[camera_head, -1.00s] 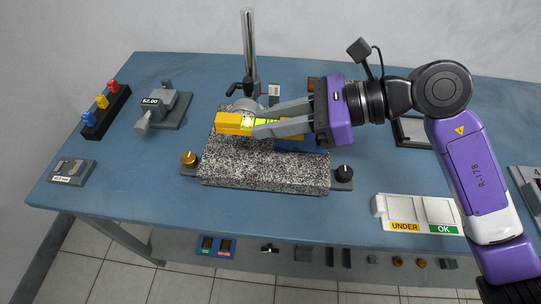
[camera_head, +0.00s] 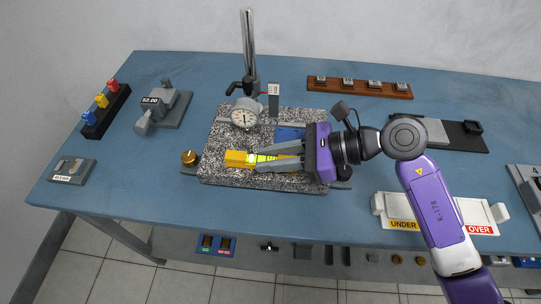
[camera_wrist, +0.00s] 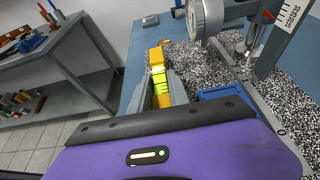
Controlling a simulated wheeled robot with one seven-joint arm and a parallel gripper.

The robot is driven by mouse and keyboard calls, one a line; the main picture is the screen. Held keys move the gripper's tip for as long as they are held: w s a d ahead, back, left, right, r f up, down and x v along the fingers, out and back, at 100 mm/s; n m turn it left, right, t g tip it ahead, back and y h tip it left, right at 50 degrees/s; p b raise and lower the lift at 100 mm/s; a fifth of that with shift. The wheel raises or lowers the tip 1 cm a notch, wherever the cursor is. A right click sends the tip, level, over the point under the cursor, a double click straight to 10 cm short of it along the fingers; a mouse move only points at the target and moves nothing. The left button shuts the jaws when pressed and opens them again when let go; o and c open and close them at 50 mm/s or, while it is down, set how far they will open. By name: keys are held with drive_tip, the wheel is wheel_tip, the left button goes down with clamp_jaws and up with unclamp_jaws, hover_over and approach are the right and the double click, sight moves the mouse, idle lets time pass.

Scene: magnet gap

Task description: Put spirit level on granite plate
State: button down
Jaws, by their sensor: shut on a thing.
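The spirit level (camera_head: 239,159) is a yellow bar with a bright green-yellow vial. It also shows in the wrist view (camera_wrist: 156,57). My gripper (camera_head: 262,160) is shut on it, with a grey finger on each side. The speckled granite plate (camera_head: 220,180) lies beneath, and the level is over its front part. I cannot tell whether the level touches the plate. My gripper covers the plate's right front part and the black knob there.
A dial gauge (camera_head: 244,114) on a post stands at the plate's back. A blue block (camera_head: 290,133) lies on the plate behind my gripper. A brass knob (camera_head: 189,158) sits at the plate's left. A white tray (camera_head: 405,210) stands at right.

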drive_tip(key=shift+f+b, duration=0.2)
drive_tip(key=shift+b, duration=0.15)
drive_tip(key=c, duration=1.3)
unclamp_jaws()
drive_tip(key=shift+r, duration=0.1)
drive_tip(key=shift+o, duration=0.2)
drive_tip(key=shift+d+r+p, duration=0.1)
drive_tip(key=shift+r+p, duration=0.15)
drive_tip(key=shift+p, duration=0.2)
drive_tip(key=b+v, duration=0.2)
drive_tip(key=v, duration=0.9)
drive_tip(key=shift+d+r, duration=0.15)
drive_tip(key=shift+d, duration=0.2)
